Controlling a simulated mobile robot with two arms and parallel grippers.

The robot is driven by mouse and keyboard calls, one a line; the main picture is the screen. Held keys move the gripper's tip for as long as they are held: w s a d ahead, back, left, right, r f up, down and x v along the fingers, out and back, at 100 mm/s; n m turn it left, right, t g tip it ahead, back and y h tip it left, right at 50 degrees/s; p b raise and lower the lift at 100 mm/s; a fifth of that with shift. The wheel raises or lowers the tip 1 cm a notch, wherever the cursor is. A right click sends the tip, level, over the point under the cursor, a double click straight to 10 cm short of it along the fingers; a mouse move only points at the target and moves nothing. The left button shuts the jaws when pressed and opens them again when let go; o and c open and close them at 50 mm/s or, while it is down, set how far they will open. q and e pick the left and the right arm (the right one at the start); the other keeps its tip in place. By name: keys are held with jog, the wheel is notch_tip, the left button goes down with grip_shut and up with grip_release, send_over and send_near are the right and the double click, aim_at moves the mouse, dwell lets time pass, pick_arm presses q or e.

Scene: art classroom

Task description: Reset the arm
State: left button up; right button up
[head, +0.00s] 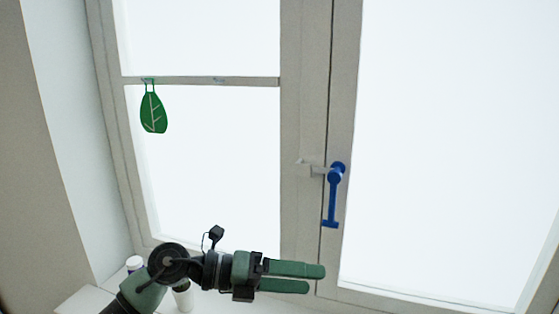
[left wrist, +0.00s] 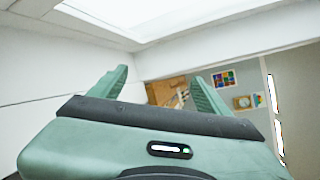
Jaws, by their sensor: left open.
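My left gripper (head: 318,279) is in the lower middle of the head view, with its arm coming in from the lower left. Its two green fingers point right, parallel and apart, with nothing between them. In the left wrist view the same gripper (left wrist: 160,85) shows its two fingers spread and empty. The gripper is in front of the lower window frame, below a blue window handle (head: 333,195), and appears clear of it. My right gripper is not in either view.
A green leaf ornament (head: 153,112) hangs from the window crossbar (head: 200,81) at left. A white container (head: 134,263) and a white cup (head: 183,297) are close to my left arm on the sill (head: 85,301). The wrist view shows wall pictures (left wrist: 223,79) far off.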

pick_arm(q)
jog(key=w+a+r+n+t+h, duration=0.25)
jog(key=r+n+t, duration=0.45)
jog(key=n+t, duration=0.55)
jog(key=w+a+f+n+t+y, duration=0.2)
jog(key=a+f+n+t+y, duration=0.2)
jog(key=a+n+t+y, duration=0.65)
jog(key=s+a+f+n+g+y, duration=0.2)
jog(key=a+f+n+g+y, duration=0.2)
jog(key=f+n, duration=0.3)
jog(key=s+a+f+n+g+y, duration=0.2)
jog(key=a+f+n+g+y, duration=0.25)
jog(key=f, duration=0.45)
jog(key=s+a+f+n+g, duration=0.1)
jog(key=s+f+n+g, duration=0.1)
jog(key=s+f+g, duration=0.8)
jog(key=s+a+f+n+g, duration=0.25)
jog(key=s+f, duration=0.45)
jog(key=s, duration=0.9)
notch_tip(320, 180, down, 34)
jog(key=s+g+b, duration=0.1)
jog(key=s+b, duration=0.1)
jog(key=b, duration=0.4)
jog(key=s+a+f+g+b, duration=0.1)
jog(key=s+f+b, duration=0.3)
jog(key=s+f, duration=1.2)
notch_tip(320, 180, down, 2)
jog(key=shift+s+a+f+h, duration=0.15)
jog(key=shift+a+f+h, duration=0.15)
jog(key=shift+a, duration=0.35)
